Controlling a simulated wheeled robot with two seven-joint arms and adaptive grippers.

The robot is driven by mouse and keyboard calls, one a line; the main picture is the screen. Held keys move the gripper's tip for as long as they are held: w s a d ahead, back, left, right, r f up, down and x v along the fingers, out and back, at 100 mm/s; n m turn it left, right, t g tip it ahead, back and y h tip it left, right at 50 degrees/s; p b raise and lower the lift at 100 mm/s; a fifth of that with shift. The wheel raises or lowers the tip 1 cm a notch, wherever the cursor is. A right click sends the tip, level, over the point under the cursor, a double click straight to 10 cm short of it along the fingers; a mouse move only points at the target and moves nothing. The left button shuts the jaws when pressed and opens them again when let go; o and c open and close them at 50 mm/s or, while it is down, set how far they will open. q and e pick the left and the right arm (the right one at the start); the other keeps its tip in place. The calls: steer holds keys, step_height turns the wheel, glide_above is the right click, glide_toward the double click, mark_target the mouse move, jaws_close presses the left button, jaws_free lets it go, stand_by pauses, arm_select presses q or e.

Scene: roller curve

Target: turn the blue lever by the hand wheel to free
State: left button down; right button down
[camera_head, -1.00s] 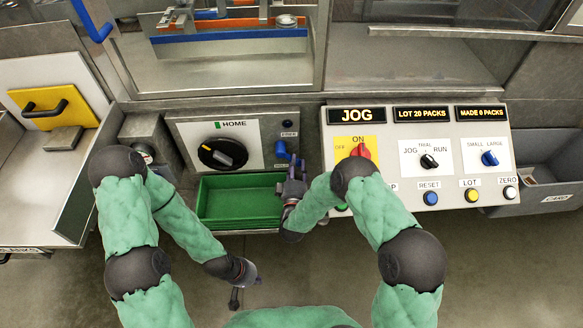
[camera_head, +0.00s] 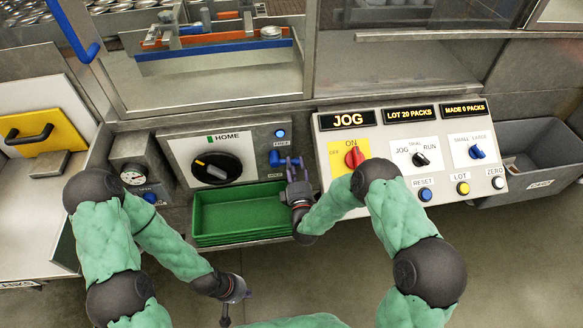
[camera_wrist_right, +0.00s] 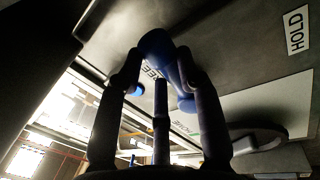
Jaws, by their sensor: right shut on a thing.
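The blue lever (camera_head: 276,158) is on the panel just right of the black hand wheel (camera_head: 230,168), which is marked HOME. My right gripper (camera_head: 295,172) is at the lever from the right. In the right wrist view the blue lever (camera_wrist_right: 158,44) sits between the fingertips of my right gripper (camera_wrist_right: 160,72), which is shut on it. A FREE label, partly hidden, shows behind the lever, and a HOLD label (camera_wrist_right: 296,30) is to the right. My left gripper (camera_head: 236,290) hangs low, away from the panel; its fingers are too small to read.
A blue lamp (camera_head: 280,133) above the lever is lit. A green tray (camera_head: 240,213) is below the wheel. The switch panel (camera_head: 385,125) with red, black and blue knobs stands at right. A gauge box (camera_head: 133,177) is at left. Open floor lies in front.

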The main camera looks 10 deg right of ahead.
steer(key=shift+w+r, duration=0.1)
steer(key=shift+r, duration=0.15)
steer(key=c, duration=0.9)
jaws_free()
steer(key=shift+o, duration=0.2)
steer(key=shift+f, duration=0.15)
steer(key=shift+s+f, duration=0.15)
steer(key=shift+s, duration=0.25)
steer(key=s+f, duration=0.1)
steer(key=s, duration=1)
steer(key=shift+a+f, duration=0.15)
steer(key=shift+f, duration=0.15)
